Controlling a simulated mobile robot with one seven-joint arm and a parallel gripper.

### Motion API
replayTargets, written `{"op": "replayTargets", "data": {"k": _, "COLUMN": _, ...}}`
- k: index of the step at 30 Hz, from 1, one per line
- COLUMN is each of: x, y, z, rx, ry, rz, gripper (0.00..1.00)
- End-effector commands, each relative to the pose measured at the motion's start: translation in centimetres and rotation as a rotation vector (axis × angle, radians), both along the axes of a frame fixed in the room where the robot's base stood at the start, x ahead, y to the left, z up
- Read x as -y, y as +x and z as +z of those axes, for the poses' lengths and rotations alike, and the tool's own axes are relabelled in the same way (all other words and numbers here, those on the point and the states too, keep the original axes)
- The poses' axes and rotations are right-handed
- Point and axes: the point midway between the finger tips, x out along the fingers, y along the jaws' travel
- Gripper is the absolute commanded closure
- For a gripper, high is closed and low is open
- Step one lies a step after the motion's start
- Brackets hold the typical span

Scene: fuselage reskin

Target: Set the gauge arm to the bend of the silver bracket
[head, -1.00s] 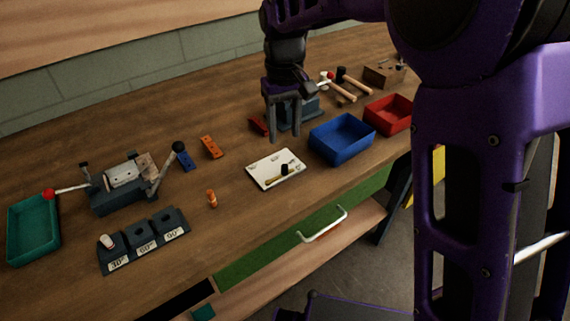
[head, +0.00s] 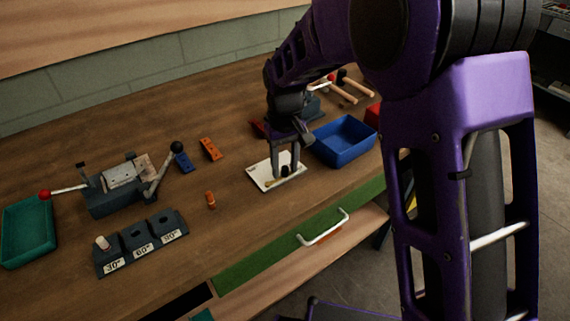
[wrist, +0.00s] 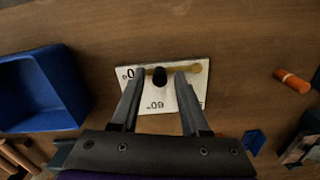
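The gauge is a white plate (head: 262,178) with angle marks, lying flat on the bench; it also shows in the wrist view (wrist: 142,107). Its brass arm (wrist: 188,69) lies along one long edge, with a black knob (wrist: 160,77) on it. My gripper (head: 285,173) is over the plate, pointing down. Its fingers are apart, one on each side of the knob in the wrist view; I cannot tell how far above the plate the tips are. A silver piece (head: 122,174) sits in the grey bending tool at the left; I cannot tell whether it is the silver bracket.
A blue bin (head: 345,141) stands right of the gauge. A dark block (head: 140,242) marked 30°, 60° and 90° holds a peg at 30°. Blue (head: 184,162) and orange (head: 210,149) pieces lie behind. A green tray (head: 28,232) is far left.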

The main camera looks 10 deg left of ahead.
Motion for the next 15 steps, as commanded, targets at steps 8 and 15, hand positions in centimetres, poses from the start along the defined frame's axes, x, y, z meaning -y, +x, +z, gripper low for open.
{"op": "replayTargets", "data": {"k": 8, "x": -0.01, "y": 0.01, "z": 0.04, "rx": 0.0, "ry": 0.0, "rz": 0.0, "gripper": 1.0}}
{"op": "replayTargets", "data": {"k": 15, "x": -0.01, "y": 0.02, "z": 0.05, "rx": 0.001, "ry": 0.001, "rz": 0.0, "gripper": 1.0}}
